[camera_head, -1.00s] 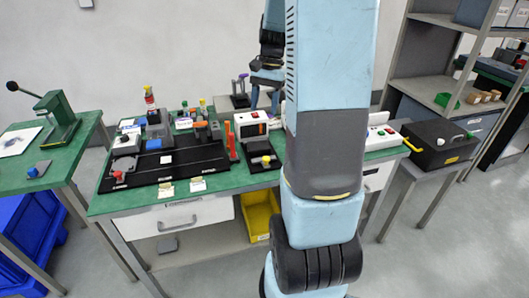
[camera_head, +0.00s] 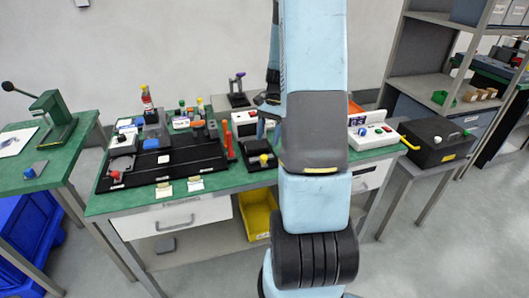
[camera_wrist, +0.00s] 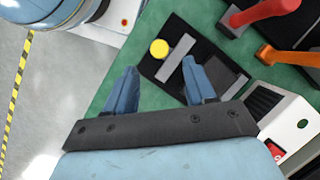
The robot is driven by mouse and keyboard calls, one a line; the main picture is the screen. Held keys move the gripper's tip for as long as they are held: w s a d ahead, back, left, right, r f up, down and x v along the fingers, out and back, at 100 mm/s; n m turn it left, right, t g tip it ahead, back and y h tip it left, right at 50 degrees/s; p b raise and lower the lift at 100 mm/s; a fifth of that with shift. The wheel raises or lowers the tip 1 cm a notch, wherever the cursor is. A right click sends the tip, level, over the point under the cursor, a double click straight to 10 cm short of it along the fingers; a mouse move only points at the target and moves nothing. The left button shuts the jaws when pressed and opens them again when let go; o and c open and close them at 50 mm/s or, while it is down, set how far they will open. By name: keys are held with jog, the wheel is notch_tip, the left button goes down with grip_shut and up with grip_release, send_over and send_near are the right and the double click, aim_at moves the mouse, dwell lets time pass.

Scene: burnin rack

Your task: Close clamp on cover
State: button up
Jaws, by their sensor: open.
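My gripper (camera_wrist: 162,88) is open and empty above the green bench, its two blue fingers apart. In the head view it is mostly hidden behind my arm. Beyond the fingers in the wrist view is a black fixture with a yellow knob (camera_wrist: 159,48) and a grey bar (camera_wrist: 176,57). This fixture (camera_head: 262,161) stands at the bench front in the head view. A red upright handle (camera_head: 228,139) stands left of it; the red handle (camera_wrist: 265,11) and an orange handle (camera_wrist: 288,56) show in the wrist view. I cannot tell which part is the cover clamp.
A white box with a red display (camera_wrist: 284,125) is close to my right finger in the wrist view. A black board (camera_head: 165,158) with several devices fills the bench's left. A purple-handled device (camera_head: 237,88) stands at the back. A white control box (camera_head: 374,135) is at right.

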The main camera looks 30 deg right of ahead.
aim_at(264, 156)
jog(key=shift+x, duration=3.15)
jog(key=shift+c, duration=0.2)
grip_shut()
